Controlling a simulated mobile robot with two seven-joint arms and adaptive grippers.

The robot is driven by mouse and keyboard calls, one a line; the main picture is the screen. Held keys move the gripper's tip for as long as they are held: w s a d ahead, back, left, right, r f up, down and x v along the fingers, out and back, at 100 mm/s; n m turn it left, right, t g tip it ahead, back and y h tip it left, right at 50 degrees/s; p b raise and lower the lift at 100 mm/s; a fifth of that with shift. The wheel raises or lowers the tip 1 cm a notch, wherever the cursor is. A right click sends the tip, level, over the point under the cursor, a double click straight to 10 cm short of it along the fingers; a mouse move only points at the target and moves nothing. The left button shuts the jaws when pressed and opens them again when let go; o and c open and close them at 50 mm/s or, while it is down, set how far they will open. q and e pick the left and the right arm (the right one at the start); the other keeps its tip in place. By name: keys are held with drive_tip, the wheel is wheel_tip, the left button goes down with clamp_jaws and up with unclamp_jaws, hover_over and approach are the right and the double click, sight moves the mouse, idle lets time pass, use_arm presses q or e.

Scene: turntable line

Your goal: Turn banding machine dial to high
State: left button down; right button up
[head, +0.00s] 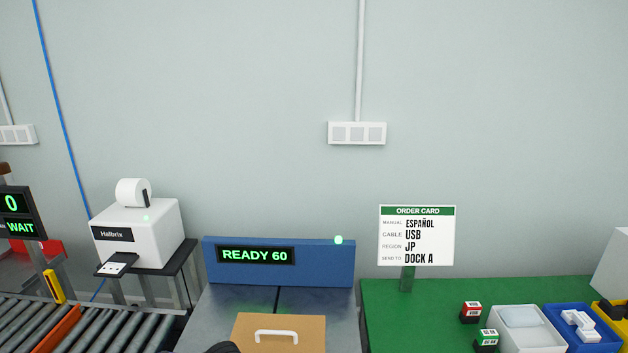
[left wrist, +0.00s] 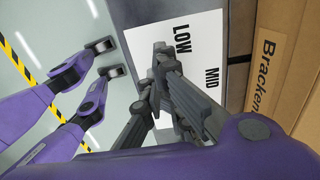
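A white label plate (left wrist: 195,50) on a dark grey housing shows in the left wrist view, with the words LOW and MID. No HIGH mark is visible there, and the dial itself is hidden behind my left gripper (left wrist: 163,68). The gripper is in front of the plate; its fingertips come together near LOW. I cannot tell whether anything is between them. In the head view, a blue machine panel (head: 330,270) has a lit display (head: 255,255) reading READY 60 and a small green lamp (head: 338,240). My right gripper is not in view.
A cardboard box (head: 245,332) with a white handle is before the blue panel. A white printer (head: 150,240) and roller conveyor (head: 120,320) are left; a green table (head: 420,315) with an order card (head: 417,235) is right.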

use_arm(q)
drive_tip(key=shift+w+a+r, duration=0.1)
drive_tip(key=shift+a+r, duration=0.1)
drive_tip(key=shift+a, duration=0.05)
drive_tip(key=r, duration=0.1)
drive_tip(key=r+p, duration=0.1)
drive_tip(key=r, duration=0.1)
drive_tip(key=shift+w+a+r, duration=0.1)
drive_tip(key=shift+w+r, duration=0.1)
drive_tip(key=shift+r, duration=0.1)
wheel_tip(320, 180, up, 2)
drive_tip(key=shift+s+r, duration=0.15)
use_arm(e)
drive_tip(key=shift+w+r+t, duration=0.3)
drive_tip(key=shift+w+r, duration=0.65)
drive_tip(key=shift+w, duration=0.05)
